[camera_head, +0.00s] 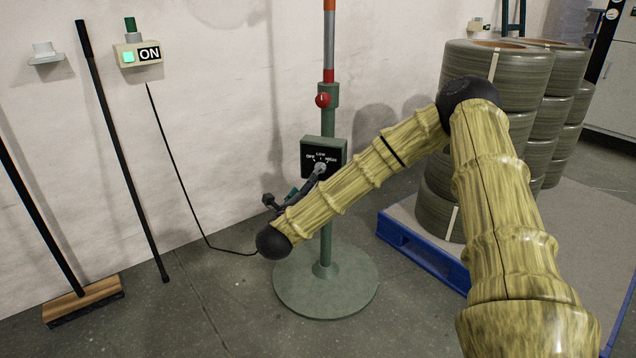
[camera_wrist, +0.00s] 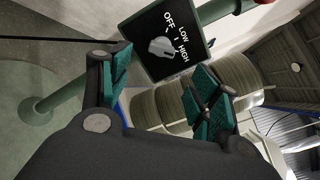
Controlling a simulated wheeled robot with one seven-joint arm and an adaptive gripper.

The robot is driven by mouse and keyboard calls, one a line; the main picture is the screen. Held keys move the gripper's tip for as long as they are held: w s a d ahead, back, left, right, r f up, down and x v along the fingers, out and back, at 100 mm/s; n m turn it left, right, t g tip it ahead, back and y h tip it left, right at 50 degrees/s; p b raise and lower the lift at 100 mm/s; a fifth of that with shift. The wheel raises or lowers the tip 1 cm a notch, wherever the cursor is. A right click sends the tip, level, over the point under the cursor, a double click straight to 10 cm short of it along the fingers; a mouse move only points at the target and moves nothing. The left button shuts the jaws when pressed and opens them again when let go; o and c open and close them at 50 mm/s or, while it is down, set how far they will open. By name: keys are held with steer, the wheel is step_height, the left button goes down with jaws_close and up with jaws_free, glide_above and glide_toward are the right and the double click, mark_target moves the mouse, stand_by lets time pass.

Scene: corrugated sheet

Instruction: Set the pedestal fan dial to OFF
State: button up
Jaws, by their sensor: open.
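The pedestal fan's green pole (camera_head: 327,225) stands on a round base (camera_head: 325,283). A black control panel (camera_head: 335,151) on the pole is marked OFF, LOW and HIGH; it also shows in the wrist view (camera_wrist: 187,61). Its grey dial (camera_wrist: 160,47) is a raised knob below the labels; I cannot tell for sure which label it points to. My gripper (camera_head: 305,187) is open and empty at the panel's lower front. In the wrist view, the teal-padded fingers (camera_wrist: 160,75) are spread apart, with the dial ahead between and beyond their tips. The fan head is out of view.
A red knob (camera_head: 323,100) sits on the pole above the panel. A wall box (camera_head: 138,55) reads ON with a green light. Ribbed cylinders (camera_head: 498,70) stand stacked on a blue-edged pallet (camera_head: 420,245) at right. A broom (camera_head: 84,302) and a dark stick (camera_head: 121,150) lean at left.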

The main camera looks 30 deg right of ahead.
mark_target(318, 173)
steer(key=b+x, duration=0.3)
steer(key=x, duration=0.8)
steer(key=shift+s+r, duration=0.1)
steer(key=shift+s, duration=0.05)
steer(key=shift+c, duration=0.3)
steer(key=c, duration=1)
